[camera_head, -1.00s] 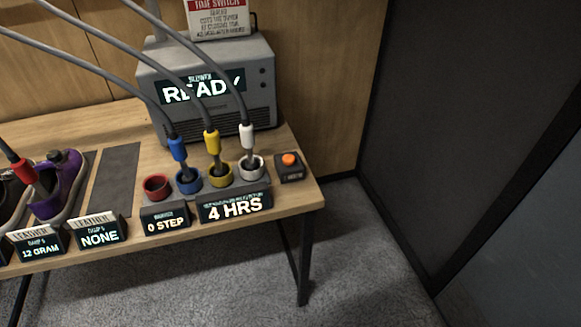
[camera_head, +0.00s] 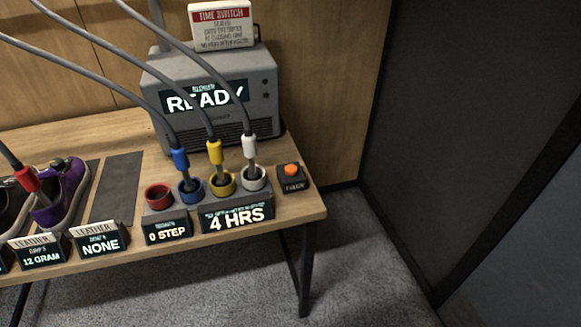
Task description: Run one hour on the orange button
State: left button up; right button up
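The orange button (camera_head: 291,169) sits on a small dark box (camera_head: 293,184) at the right end of the wooden table. Beside it on the left, a display (camera_head: 237,217) reads "4 HRS". The grey blower unit (camera_head: 215,112) behind shows "READY" on its screen. Neither of my grippers shows in the head view.
Blue, yellow and white hose nozzles (camera_head: 215,152) stand in cups; a red cup (camera_head: 158,196) is empty. A purple sneaker (camera_head: 62,195) with a red nozzle is at left. A time switch sign (camera_head: 221,24) tops the blower. Carpet (camera_head: 375,275) is clear at right.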

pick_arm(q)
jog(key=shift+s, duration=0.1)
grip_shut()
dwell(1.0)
